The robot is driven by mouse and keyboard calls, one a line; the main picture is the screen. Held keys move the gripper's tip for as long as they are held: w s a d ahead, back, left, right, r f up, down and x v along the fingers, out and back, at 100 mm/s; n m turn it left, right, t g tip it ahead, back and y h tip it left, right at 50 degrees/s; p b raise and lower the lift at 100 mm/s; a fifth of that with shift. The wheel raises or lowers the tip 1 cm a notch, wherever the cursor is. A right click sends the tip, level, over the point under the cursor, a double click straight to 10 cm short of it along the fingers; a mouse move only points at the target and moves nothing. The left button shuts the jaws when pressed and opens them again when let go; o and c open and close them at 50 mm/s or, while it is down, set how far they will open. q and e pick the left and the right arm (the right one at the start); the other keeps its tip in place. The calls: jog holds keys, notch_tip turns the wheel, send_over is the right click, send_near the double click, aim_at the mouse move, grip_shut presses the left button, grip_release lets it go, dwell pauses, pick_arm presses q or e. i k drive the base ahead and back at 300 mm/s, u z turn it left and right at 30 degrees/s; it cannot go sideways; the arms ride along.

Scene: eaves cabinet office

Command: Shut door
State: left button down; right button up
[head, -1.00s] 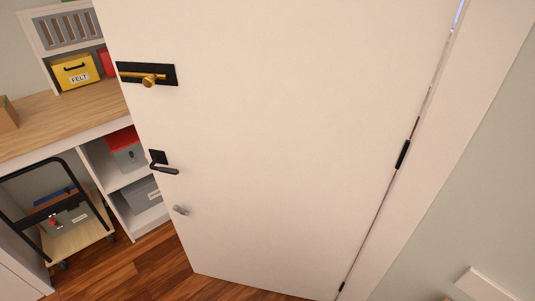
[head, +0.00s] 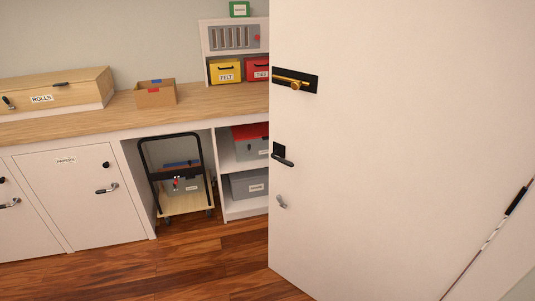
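The white door (head: 400,150) fills the right half of the head view and stands open, its free edge on the left and its hinged edge on the right. Near the free edge it carries a brass bolt on a black plate (head: 310,83), a black lever handle (head: 283,157) below it, and a small grey knob (head: 281,201) lower down. Neither of my grippers is in view.
A wooden-topped counter (head: 100,124) runs along the back wall. On it are a ROLLS box (head: 55,92) and an open cardboard box (head: 155,95). A trolley (head: 184,202) stands under the counter. The wooden floor (head: 190,272) left of the door is clear.

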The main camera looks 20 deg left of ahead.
aim_at(410, 139)
jog(key=u, duration=0.5)
jog(key=i, duration=0.9)
jog(key=z, duration=0.35)
